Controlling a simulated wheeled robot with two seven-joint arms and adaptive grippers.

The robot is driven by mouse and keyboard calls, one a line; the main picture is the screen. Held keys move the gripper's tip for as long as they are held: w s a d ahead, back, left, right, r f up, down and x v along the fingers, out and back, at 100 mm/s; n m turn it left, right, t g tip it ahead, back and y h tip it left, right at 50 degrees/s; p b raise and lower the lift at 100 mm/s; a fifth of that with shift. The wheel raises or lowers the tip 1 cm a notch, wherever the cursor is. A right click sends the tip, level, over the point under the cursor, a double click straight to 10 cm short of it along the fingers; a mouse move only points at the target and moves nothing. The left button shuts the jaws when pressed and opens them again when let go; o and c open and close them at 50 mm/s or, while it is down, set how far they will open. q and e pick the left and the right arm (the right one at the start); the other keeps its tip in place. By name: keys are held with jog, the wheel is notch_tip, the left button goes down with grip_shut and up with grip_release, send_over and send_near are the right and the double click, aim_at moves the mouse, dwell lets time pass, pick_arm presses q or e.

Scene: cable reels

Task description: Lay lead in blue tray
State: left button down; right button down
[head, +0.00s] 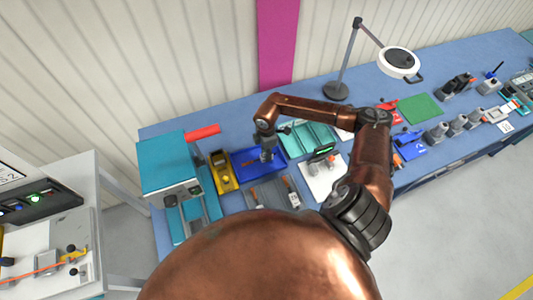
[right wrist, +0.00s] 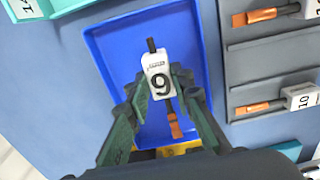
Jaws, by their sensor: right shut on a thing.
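The blue tray (head: 277,155) stands on the blue bench, and its floor and rim also show in the right wrist view (right wrist: 112,52). My right gripper (head: 266,154) is over the tray, pointing down. In the right wrist view my right gripper (right wrist: 165,82) is shut on a lead with a white tag marked 9 (right wrist: 158,85). The lead has a black end and a copper-orange end (right wrist: 174,125), and lies within the tray's outline. I cannot tell whether it touches the tray floor. My left gripper is not in view.
A grey rack (right wrist: 262,68) with more tagged leads, one marked 10 (right wrist: 300,97), is beside the tray. A yellow tool (head: 222,170) and a teal machine (head: 170,165) stand left of the tray. A teal tray (head: 308,137) is to its right. A lamp (head: 398,62) stands behind.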

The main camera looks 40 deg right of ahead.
jog(key=shift+f+b, duration=0.7)
jog(key=shift+f, duration=0.4)
jog(key=c, duration=1.6)
grip_release()
notch_tip(320, 180, up, 12)
